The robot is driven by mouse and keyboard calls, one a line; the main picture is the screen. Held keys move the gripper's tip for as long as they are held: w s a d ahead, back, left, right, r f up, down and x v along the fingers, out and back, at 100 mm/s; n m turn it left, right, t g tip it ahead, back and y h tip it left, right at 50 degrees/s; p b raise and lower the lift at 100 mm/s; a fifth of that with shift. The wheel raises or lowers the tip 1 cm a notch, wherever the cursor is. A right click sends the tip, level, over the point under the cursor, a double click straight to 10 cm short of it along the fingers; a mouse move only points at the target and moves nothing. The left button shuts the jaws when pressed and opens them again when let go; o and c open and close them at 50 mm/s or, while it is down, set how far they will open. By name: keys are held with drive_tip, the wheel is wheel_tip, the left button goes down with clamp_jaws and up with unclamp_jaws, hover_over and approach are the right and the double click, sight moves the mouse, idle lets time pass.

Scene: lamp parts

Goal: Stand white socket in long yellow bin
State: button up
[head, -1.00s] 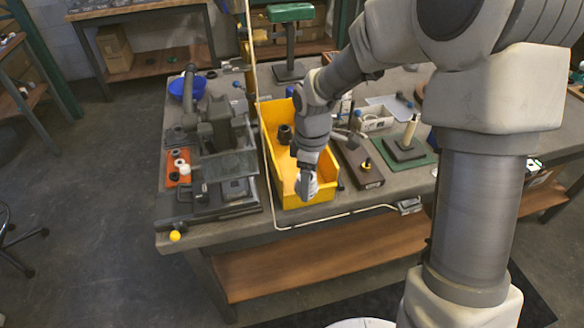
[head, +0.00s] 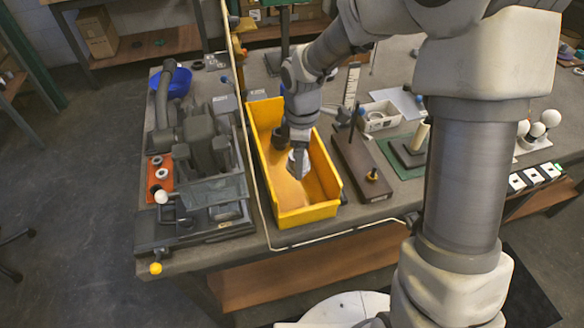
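The long yellow bin (head: 322,211) stands on the bench near its front edge, with its open top facing up. My gripper (head: 299,170) points down inside the bin's outline, over its middle. A small white piece, which looks like the white socket (head: 299,158), shows between the fingers, and the gripper looks shut on it. The fingers hide part of the socket. I cannot tell whether it touches the bin floor. A dark socket (head: 281,136) stands in the far part of the bin, just left of my wrist.
A dark vise-like machine (head: 200,155) stands left of the bin. A brown block (head: 360,168) and a green mat (head: 397,160) are to the right. The bin's near floor is clear.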

wheel_tip(320, 180, down, 9)
drive_tip(key=shift+b, duration=0.45)
drive_tip(key=shift+f, duration=0.2)
drive_tip(key=o, duration=1.5)
drive_tip(key=shift+o, duration=0.2)
wheel_tip(320, 180, up, 13)
drive_tip(key=shift+f+p, duration=0.2)
drive_tip(key=shift+p, duration=0.5)
drive_tip(key=s+d+r+m+t, duration=0.1)
drive_tip(key=s+d+r+m, duration=0.2)
drive_tip(key=r, duration=0.3)
drive_tip(key=s+d+r+m+t, duration=0.1)
drive_tip(key=s+d+r+m, duration=0.2)
drive_tip(key=d+r+m, duration=0.15)
drive_tip(key=s+d+r+m+t, duration=0.1)
drive_tip(key=s+d+r+m, duration=0.1)
drive_tip(key=s, duration=0.4)
drive_tip(key=s+d+r+m+t, duration=0.2)
drive_tip(key=s+r+m, duration=0.3)
drive_tip(key=s+m, duration=0.1)
drive_tip(key=shift+s+d+m+t, duration=0.25)
drive_tip(key=shift+s+m+t, duration=0.1)
drive_tip(key=shift+m, duration=0.3)
